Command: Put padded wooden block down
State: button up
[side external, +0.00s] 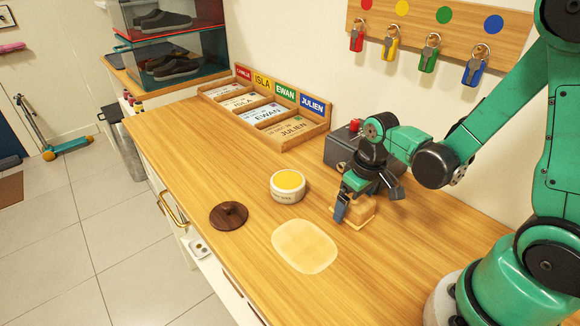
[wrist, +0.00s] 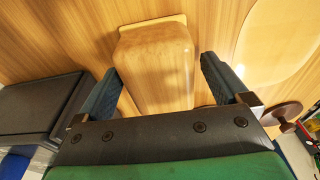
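The padded wooden block (side external: 358,215) is pale wood and sits on the wooden counter, partly hidden behind a finger of my gripper (side external: 367,202). In the wrist view the block (wrist: 158,65) lies between the two dark blue fingers of my gripper (wrist: 160,66), with a wider flange at its far end. The fingers stand on either side of it. A strip of counter shows between the block and the right finger, and the left finger is very close to its side. My gripper looks open around the block. Its near end is hidden by my gripper.
A pale rounded patch (side external: 304,246) lies on the counter (side external: 190,150) in front of the block. A grey box (side external: 343,148) stands close behind my gripper. Name-card tray (side external: 265,128) is at the wall.

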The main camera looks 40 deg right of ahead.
dwell(0.3)
jog(key=a+r+t, duration=0.4)
jog(key=r+t, duration=0.1)
jog(key=r, duration=0.7)
jog(key=shift+s+a+r+t, duration=0.15)
jog(key=shift+r+t, duration=0.25)
dwell(1.1)
jog(key=g, duration=0.7)
send_over(361, 201)
jog(key=w, duration=0.2)
jog(key=f, duration=0.6)
jog(key=shift+s+f, duration=0.2)
jog(key=shift+f, duration=3)
